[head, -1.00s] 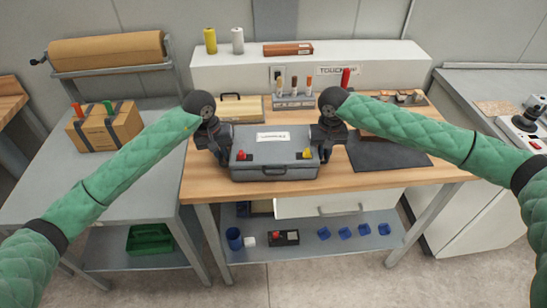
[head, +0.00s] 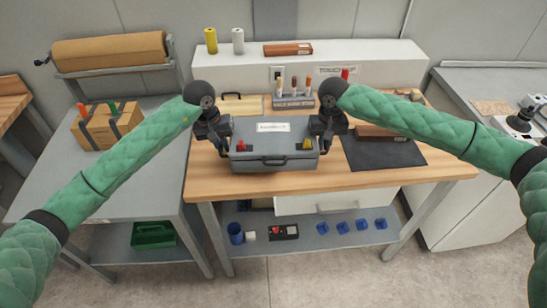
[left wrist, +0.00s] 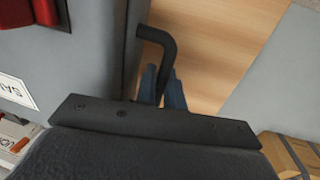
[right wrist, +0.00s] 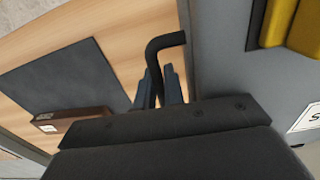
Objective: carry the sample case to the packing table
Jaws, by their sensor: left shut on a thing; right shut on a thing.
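The sample case (head: 274,162) is a closed grey case with a white label, a red latch and a yellow latch. It is between my two grippers, over the wooden bench, seemingly a little above its top. My left gripper (head: 224,146) is shut on the case's left side handle, a dark bent bar (left wrist: 156,40). My right gripper (head: 322,147) is shut on the right side handle (right wrist: 165,42). The case looks level. The packing table is probably the grey table (head: 85,190) at the left, with a brown paper roll (head: 110,50) at its back.
A cardboard box (head: 100,130) with red and green-handled tools stands on the grey table, whose front part is clear.

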